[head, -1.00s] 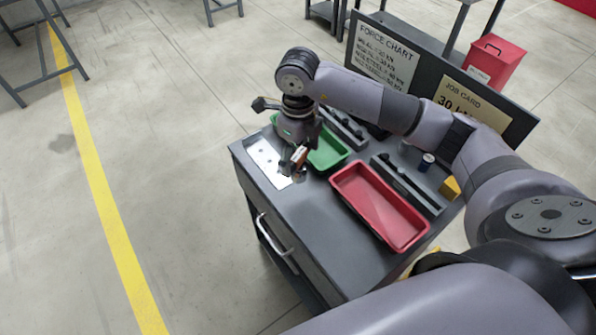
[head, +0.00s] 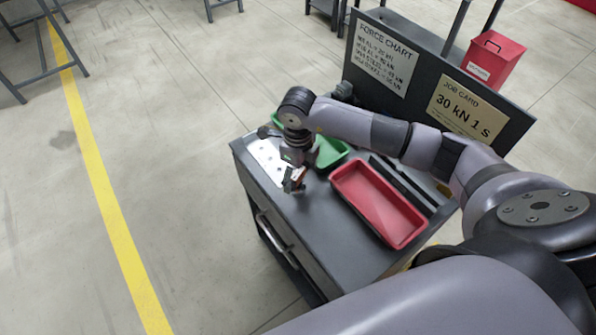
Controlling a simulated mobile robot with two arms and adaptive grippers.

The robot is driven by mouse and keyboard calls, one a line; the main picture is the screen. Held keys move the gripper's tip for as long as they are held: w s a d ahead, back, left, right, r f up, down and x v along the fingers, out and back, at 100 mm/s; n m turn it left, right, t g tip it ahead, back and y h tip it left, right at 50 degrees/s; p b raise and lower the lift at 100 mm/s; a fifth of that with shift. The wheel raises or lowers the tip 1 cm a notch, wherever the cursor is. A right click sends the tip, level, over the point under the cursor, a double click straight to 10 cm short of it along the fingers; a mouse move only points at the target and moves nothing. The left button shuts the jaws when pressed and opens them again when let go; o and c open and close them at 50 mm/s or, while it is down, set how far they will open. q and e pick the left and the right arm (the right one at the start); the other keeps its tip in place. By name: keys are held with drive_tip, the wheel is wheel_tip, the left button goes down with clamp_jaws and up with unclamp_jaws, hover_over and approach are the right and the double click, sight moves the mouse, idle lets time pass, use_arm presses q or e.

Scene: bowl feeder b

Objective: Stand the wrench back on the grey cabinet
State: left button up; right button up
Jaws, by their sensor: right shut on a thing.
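The grey cabinet (head: 325,220) stands in the middle of the head view, with a dark top and a drawer handle on its front. My right gripper (head: 294,182) is low over the cabinet's left part, by the white plate, pointing down. It is shut on a small dark and orange thing, which I take to be the wrench; its shape is mostly hidden by the fingers. I cannot tell whether it touches the cabinet top. My left gripper is not in view.
A red tray (head: 378,205) lies right of the gripper, and a green tray (head: 331,152) is behind it. A white plate with holes (head: 268,158) is at the left edge. A panel with cards (head: 425,85) stands at the back. The front of the top is clear.

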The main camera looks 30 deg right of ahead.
drive_tip(key=o, duration=1.6)
drive_tip(key=shift+c, duration=0.2)
drive_tip(key=shift+r, duration=0.1)
drive_tip(key=shift+r, duration=0.2)
wheel_tip(320, 180, up, 12)
drive_tip(key=b, duration=0.2)
drive_tip(key=shift+f+b, duration=0.15)
drive_tip(key=shift+b, duration=0.25)
